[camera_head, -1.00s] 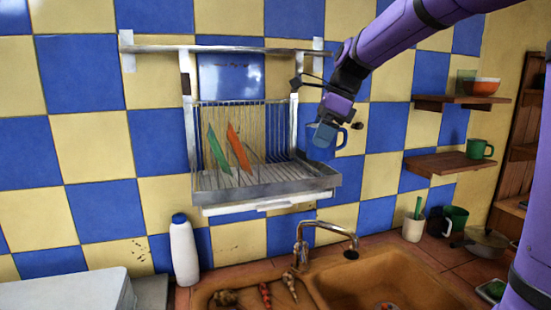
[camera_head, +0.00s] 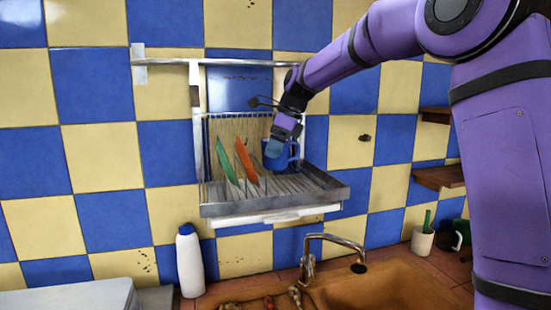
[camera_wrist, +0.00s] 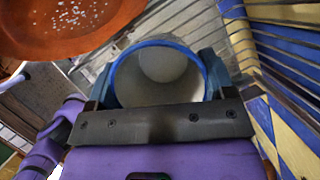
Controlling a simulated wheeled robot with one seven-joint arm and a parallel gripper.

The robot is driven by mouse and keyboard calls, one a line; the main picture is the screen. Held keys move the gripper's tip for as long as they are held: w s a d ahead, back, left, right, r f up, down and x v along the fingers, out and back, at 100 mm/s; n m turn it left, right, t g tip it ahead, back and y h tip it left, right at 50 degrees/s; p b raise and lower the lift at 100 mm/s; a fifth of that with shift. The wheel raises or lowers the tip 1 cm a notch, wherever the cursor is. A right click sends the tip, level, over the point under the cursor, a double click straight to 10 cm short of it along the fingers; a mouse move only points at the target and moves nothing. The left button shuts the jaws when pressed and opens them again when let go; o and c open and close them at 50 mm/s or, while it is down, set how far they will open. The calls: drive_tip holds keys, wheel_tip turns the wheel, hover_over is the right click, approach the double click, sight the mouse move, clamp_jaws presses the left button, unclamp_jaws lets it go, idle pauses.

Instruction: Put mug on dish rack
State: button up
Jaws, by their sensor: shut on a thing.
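A blue mug (camera_head: 291,156) with a pale inside is held by my gripper (camera_head: 275,146), and its handle points right in the head view. In the wrist view the mug (camera_wrist: 158,50) sits between the two fingers of my gripper (camera_wrist: 160,78), with its open mouth towards the camera. The metal dish rack (camera_head: 270,207) hangs on the tiled wall. The mug is over the right part of its tray, right of the orange plate (camera_head: 246,160). I cannot tell whether the mug touches the rack's floor.
A green plate (camera_head: 225,160) stands in the rack left of the orange one. The orange plate (camera_wrist: 70,25) is close to the mug in the wrist view. A white bottle (camera_head: 190,262), a tap (camera_head: 335,240) and a sink lie below. Wooden shelves (camera_head: 438,177) are at right.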

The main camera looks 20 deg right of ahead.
drive_tip(key=shift+s+f, duration=0.1)
drive_tip(key=shift+f, duration=1.3)
drive_tip(key=shift+f, duration=0.2)
drive_tip(key=o, duration=1)
drive_tip(key=v, duration=1.2)
drive_tip(key=s+n+t+h, duration=0.1)
drive_tip(key=s+n+h, duration=0.1)
drive_tip(key=s+n, duration=0.65)
drive_tip(key=s+d+f+n, duration=0.1)
drive_tip(key=s+f+n, duration=0.3)
drive_tip(key=s, duration=0.5)
drive_tip(key=s+d+f+n+t+h, duration=0.1)
drive_tip(key=s+f+n, duration=0.3)
drive_tip(key=s, duration=0.6)
drive_tip(key=s+d+f+n+t+h, duration=0.1)
drive_tip(key=s+f+n, duration=0.3)
drive_tip(key=s, duration=0.6)
drive_tip(key=shift+d+f+n, duration=0.3)
drive_tip(key=shift+d+n, duration=0.45)
drive_tip(key=shift+n, duration=0.2)
